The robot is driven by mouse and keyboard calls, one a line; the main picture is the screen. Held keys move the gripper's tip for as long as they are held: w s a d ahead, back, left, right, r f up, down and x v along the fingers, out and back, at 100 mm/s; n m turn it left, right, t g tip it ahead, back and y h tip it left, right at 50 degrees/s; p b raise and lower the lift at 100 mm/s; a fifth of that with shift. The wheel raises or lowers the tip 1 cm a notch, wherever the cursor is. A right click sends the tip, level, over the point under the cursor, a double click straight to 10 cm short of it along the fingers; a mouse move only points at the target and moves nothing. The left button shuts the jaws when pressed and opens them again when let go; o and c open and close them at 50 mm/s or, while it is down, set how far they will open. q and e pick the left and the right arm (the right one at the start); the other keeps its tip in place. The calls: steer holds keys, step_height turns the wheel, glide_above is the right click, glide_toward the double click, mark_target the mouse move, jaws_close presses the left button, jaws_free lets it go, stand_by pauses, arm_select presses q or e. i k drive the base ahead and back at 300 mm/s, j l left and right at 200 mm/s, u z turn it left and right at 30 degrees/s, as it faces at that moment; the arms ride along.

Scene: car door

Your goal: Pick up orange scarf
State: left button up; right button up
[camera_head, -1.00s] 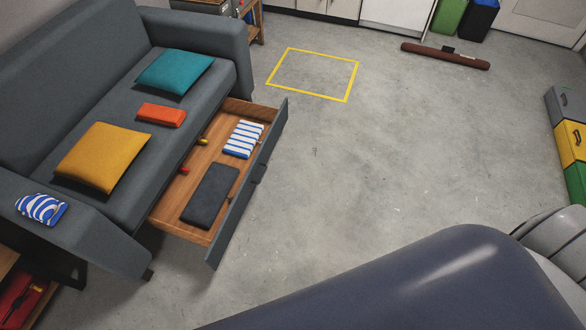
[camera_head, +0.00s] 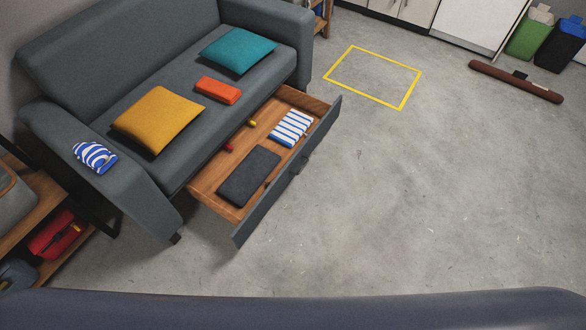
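The orange scarf (camera_head: 218,90) is a small folded orange bundle. It lies on the seat of the grey sofa (camera_head: 62,60), between the yellow cushion (camera_head: 158,119) and the teal cushion (camera_head: 238,50). Nothing touches or covers it. Neither of my grippers shows in the head view, and the scarf lies well away from the dark part of my own body along the bottom edge.
An open drawer (camera_head: 237,213) juts from under the sofa, holding a striped cloth (camera_head: 291,128) and a dark folded cloth (camera_head: 249,176). A blue-white cloth (camera_head: 95,157) lies on the near armrest. A shelf (camera_head: 42,205) stands lower left. Floor right of the drawer is clear.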

mark_target(223, 93)
steer(key=i+l+u, duration=0.1)
steer(key=u, duration=0.3)
steer(key=i+l+u, duration=0.1)
steer(key=u, duration=0.3)
steer(key=l+u, duration=0.1)
steer(key=u, duration=0.35)
steer(key=i+l+u, duration=0.1)
steer(key=u, duration=0.3)
steer(key=l+u, duration=0.2)
steer(key=u, duration=0.2)
